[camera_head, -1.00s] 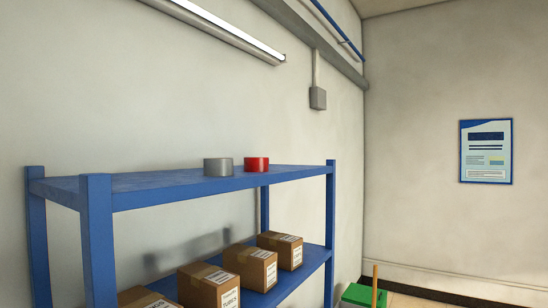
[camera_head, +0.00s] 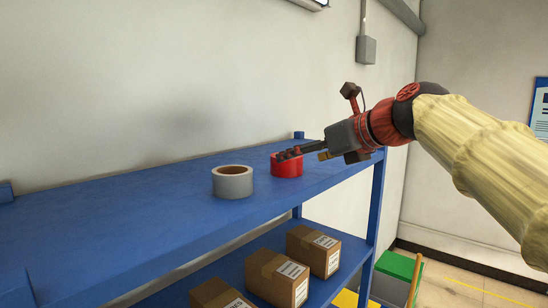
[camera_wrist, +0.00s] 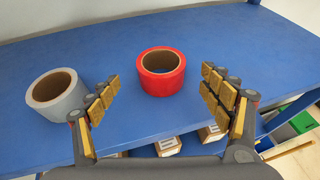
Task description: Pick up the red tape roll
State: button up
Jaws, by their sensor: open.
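The red tape roll (camera_head: 286,166) lies flat on the top shelf of a blue rack. In the wrist view the red tape roll (camera_wrist: 162,72) sits ahead of my gripper (camera_wrist: 163,92), between the lines of its two spread fingers and apart from both. My gripper (camera_head: 288,155) is open and empty. In the head view its fingertips overlap the upper part of the red roll, and whether they touch it cannot be told there.
A grey tape roll (camera_head: 232,182) lies left of the red one; in the wrist view this grey roll (camera_wrist: 57,95) is close to the left finger. Cardboard boxes (camera_head: 278,279) stand on the lower shelf. The blue top shelf (camera_head: 120,215) is bare at left. A wall rises behind.

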jog(key=shift+w+a+r, duration=0.1)
jog(key=shift+w+a, duration=0.05)
jog(key=shift+w, duration=0.25)
jog(key=shift+s+a, duration=0.2)
jog(key=shift+a, duration=0.05)
jog(key=x, duration=0.6)
jog(key=shift+w+d+r+p, duration=0.1)
jog(key=shift+w+p, duration=0.2)
jog(key=shift+p, duration=0.1)
jog(key=shift+s, duration=0.1)
jog(key=shift+c, duration=0.8)
jog(key=shift+c, duration=0.7)
jog(key=c, duration=1)
